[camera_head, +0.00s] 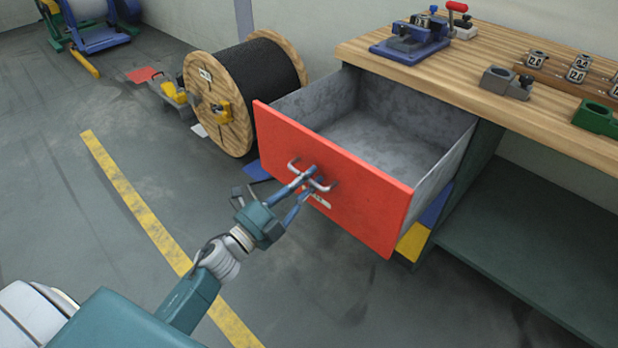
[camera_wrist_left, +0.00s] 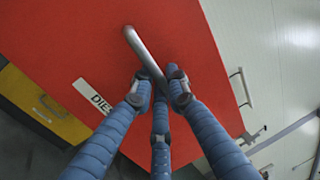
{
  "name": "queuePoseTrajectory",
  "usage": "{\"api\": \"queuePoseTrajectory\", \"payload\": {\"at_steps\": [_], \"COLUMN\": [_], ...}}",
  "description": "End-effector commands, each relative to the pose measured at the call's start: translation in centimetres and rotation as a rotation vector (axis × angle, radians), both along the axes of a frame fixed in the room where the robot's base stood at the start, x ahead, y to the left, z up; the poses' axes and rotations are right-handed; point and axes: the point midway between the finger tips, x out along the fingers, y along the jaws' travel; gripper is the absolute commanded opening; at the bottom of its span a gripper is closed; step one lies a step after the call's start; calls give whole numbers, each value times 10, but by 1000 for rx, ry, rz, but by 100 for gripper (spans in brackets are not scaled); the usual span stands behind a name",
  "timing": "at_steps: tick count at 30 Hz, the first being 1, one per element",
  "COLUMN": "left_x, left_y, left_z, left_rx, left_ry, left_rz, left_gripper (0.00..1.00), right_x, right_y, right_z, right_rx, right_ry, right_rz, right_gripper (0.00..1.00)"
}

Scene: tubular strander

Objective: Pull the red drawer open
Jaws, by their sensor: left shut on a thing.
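The red drawer (camera_head: 345,190) stands far out from under the workbench, and its grey inside (camera_head: 375,140) looks empty. Its front bears a metal bar handle and a white label, which reads "DIES" in part in the left wrist view (camera_wrist_left: 93,96). My left gripper (camera_head: 308,186) is at the front, shut on the drawer handle (camera_head: 294,164). In the left wrist view the fingers (camera_wrist_left: 160,92) close around the handle (camera_wrist_left: 140,50), against the red front (camera_wrist_left: 185,35). My right gripper is in neither view.
The wooden workbench (camera_head: 470,85) carries a blue fixture (camera_head: 410,45), grey blocks and a green block (camera_head: 596,117). A yellow drawer (camera_head: 413,241) is below the red one. A cable reel (camera_head: 245,90) stands left of the drawer. The floor in front, with a yellow line (camera_head: 140,207), is clear.

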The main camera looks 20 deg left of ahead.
Motion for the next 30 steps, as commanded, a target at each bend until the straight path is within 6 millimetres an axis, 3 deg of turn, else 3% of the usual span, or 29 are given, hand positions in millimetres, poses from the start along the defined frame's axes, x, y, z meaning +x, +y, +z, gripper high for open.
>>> {"api": "queuePoseTrajectory", "payload": {"at_steps": [2, 3, 6, 17, 30], "left_x": [0, 0, 0, -4, -82], "left_y": [0, 0, 0, 2, 30], "left_z": [0, 0, 0, -2, -18], "left_rx": [0, 0, 0, -1, -1], "left_ry": [0, 0, 0, 1, 5], "left_rz": [0, 0, 0, 1, 3], "left_gripper": [0, 16, 33, 33, 33], "right_x": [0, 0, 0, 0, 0], "right_y": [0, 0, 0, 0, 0], "right_z": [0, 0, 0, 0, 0], "right_rx": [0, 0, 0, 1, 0], "right_ry": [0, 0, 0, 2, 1], "right_rz": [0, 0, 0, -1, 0], "right_gripper": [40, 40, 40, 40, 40]}}
